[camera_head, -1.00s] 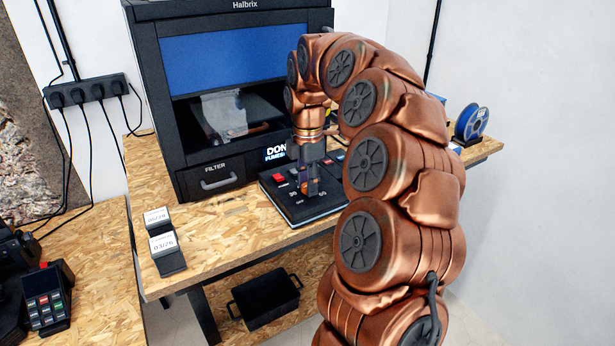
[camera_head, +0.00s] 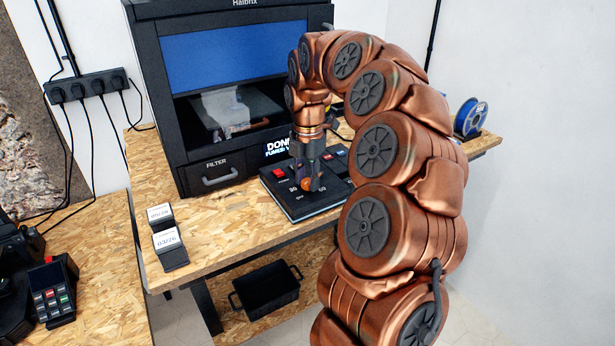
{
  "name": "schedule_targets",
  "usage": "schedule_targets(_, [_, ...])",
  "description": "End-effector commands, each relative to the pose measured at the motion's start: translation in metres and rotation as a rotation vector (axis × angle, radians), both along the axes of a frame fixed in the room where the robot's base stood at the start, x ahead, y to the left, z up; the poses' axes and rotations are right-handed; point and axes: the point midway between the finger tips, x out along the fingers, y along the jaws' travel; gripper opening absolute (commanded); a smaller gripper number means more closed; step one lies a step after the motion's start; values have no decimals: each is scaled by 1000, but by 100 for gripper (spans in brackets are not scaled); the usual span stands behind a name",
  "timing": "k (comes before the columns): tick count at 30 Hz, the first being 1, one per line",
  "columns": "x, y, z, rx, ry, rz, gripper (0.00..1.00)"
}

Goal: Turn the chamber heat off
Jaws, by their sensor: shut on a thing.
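A black control panel (camera_head: 318,208) lies on the bench in front of the printer. It has a red button (camera_head: 279,172) at its left and white dial marks near its front edge. My gripper (camera_head: 307,184) points down over the middle of the panel, among the dial marks, and is shut on the dial's knob. The fingers hide most of the knob, so I cannot tell where its pointer stands. An orange patch shows between the fingertips.
The black Halbrix printer (camera_head: 160,110) stands behind the panel, with a filter drawer (camera_head: 219,175) and a small lit display (camera_head: 276,148). Two label blocks (camera_head: 170,248) stand at the left. A blue spool (camera_head: 469,117) sits at the right. A black crate (camera_head: 265,293) is below.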

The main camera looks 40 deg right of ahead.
Motion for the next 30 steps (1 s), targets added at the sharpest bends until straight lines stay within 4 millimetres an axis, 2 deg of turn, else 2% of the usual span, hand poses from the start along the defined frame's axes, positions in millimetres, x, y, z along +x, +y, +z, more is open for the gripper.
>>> schedule_targets(4, [0,-2,1,-5,-2,-1,0])
schedule_targets(5, [0,-2,1,-5,-2,-1,36])
schedule_targets(12, [0,-1,1,-3,-2,-1,60])
schedule_targets(23, [0,0,3,-2,-1,-1,60])
schedule_targets(26, [1,0,10,-3,-2,0,60])
schedule_targets(30, [2,-1,29,-5,-6,-1,60])
